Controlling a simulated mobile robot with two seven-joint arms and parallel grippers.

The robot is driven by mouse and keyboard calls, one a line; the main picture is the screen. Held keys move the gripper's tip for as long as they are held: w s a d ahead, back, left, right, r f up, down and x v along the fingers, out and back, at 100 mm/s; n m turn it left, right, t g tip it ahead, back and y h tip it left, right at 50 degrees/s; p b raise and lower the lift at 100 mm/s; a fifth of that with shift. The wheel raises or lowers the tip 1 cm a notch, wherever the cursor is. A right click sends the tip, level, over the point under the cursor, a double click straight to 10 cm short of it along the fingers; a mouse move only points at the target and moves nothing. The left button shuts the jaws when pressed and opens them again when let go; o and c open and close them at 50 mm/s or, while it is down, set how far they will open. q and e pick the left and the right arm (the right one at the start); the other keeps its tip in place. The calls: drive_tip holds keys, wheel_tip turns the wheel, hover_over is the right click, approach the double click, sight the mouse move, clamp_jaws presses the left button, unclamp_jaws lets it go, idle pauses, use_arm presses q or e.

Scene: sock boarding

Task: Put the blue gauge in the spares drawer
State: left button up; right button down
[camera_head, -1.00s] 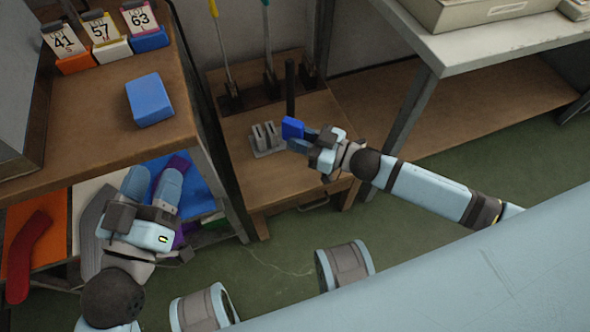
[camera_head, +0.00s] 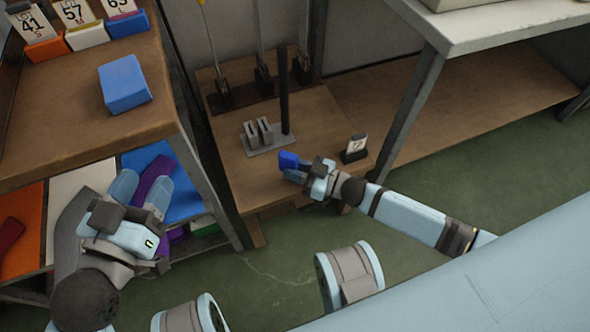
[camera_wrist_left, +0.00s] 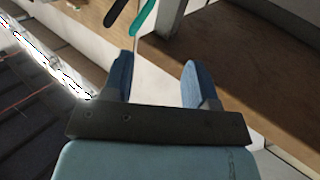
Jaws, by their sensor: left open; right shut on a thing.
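The blue gauge (camera_head: 288,159) is a small blue block at the tip of my right gripper (camera_head: 294,170). That gripper is shut on it and holds it above the front part of the low wooden bench, in front of the grey slotted fixture. My left gripper (camera_head: 141,184) is open and empty beside the left shelf unit, over its lower coloured compartments. Its two blue fingers also show spread apart in the left wrist view (camera_wrist_left: 159,80). I cannot make out the spares drawer; the bench front below my right gripper is mostly hidden.
The low wooden bench (camera_head: 235,172) carries a grey slotted fixture (camera_head: 262,137), a dark upright post (camera_head: 284,95) and a small card on a black stand (camera_head: 355,148). A blue box (camera_head: 123,83) sits on the left shelf. A white-topped table (camera_head: 490,35) stands right.

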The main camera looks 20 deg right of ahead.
drive_tip(key=c, duration=1)
unclamp_jaws()
